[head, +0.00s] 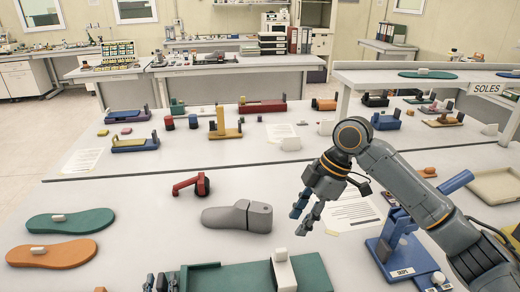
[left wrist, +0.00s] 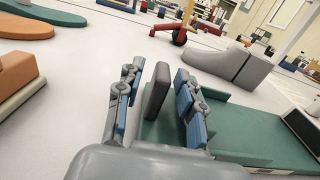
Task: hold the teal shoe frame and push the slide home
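The teal shoe frame (head: 232,278) lies at the bottom of the head view, cut off by the edge. It also shows in the left wrist view (left wrist: 255,132). A pale upright block (head: 284,270), which may be the slide, stands across it. My left gripper (left wrist: 157,102) is open, its fingers on either side of a dark grey upright plate (left wrist: 156,90) at the frame's left end. Gaps show between fingers and plate. In the head view only its fingertips (head: 160,284) show. My right gripper (head: 303,212) is open and empty above the table, right of the grey shoe form.
The grey shoe form (head: 238,216) and a red tool (head: 193,186) lie behind the frame. Teal (head: 70,221) and orange (head: 52,253) soles lie left. A blue fixture (head: 400,250) and a paper sheet (head: 350,211) are at right.

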